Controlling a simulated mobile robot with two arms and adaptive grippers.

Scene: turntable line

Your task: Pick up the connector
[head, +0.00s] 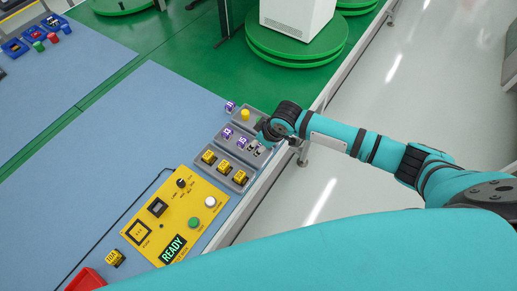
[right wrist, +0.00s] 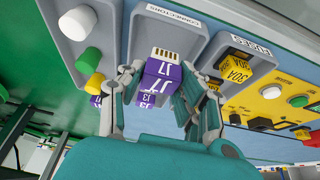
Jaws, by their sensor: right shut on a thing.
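My right gripper (head: 258,147) reaches over the grey connector tray (head: 233,150) beside the yellow panel. Other purple connectors (head: 227,133) sit in the tray in the head view. My left gripper is not in view.
A grey tray (head: 248,183) with yellow fuses (head: 224,167) lies beside the connector tray. The yellow panel (head: 150,215) shows READY. A yellow knob (head: 245,115) and a loose purple connector (head: 230,106) are close behind. The blue tabletop (head: 120,130) to the left is mostly clear.

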